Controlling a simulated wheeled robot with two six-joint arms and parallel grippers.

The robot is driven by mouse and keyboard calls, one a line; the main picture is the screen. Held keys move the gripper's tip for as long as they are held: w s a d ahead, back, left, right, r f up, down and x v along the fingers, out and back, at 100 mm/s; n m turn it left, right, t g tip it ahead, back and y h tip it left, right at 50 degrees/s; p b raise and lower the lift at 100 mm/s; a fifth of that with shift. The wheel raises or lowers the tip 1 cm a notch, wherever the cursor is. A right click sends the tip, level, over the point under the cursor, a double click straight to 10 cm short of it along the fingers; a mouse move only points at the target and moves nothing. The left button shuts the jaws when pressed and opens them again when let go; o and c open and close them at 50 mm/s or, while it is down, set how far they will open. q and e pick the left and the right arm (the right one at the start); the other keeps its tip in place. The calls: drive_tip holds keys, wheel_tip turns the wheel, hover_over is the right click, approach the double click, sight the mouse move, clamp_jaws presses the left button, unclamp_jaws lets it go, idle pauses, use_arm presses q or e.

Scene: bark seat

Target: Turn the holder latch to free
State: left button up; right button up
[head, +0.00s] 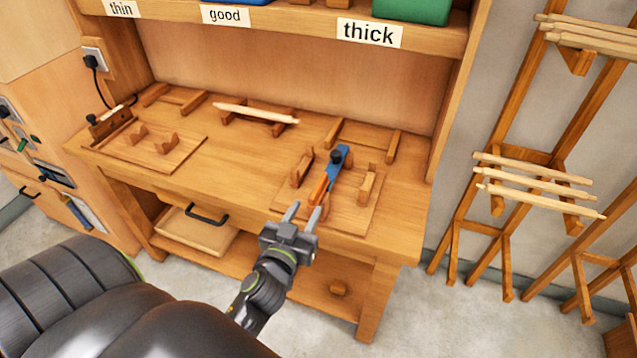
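A wooden holder board (345,212) with upright wooden blocks sits at the right front of the workbench. On it lies a blue piece (327,173) with an orange end and a black knob (338,155). I cannot tell for sure whether this is the latch. A second board (180,158) at the left has small cradles and a dark wooden block with a black knob (94,117). My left gripper (302,212) is open and empty, its fingertips just short of the orange end, in front of the right board. My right gripper is not in view.
A pale stick (256,113) rests on two supports at the back of the workbench (235,165). A shelf above carries signs "thin", "good" and "thick" (369,32). A rack with pale sticks (535,180) stands at the right. The bench middle is clear.

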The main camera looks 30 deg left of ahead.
sight(319, 185)
use_arm(q)
drive_tip(key=p+x, duration=0.1)
drive_tip(key=x, duration=0.8)
drive_tip(key=shift+a, duration=0.1)
clamp_jaws()
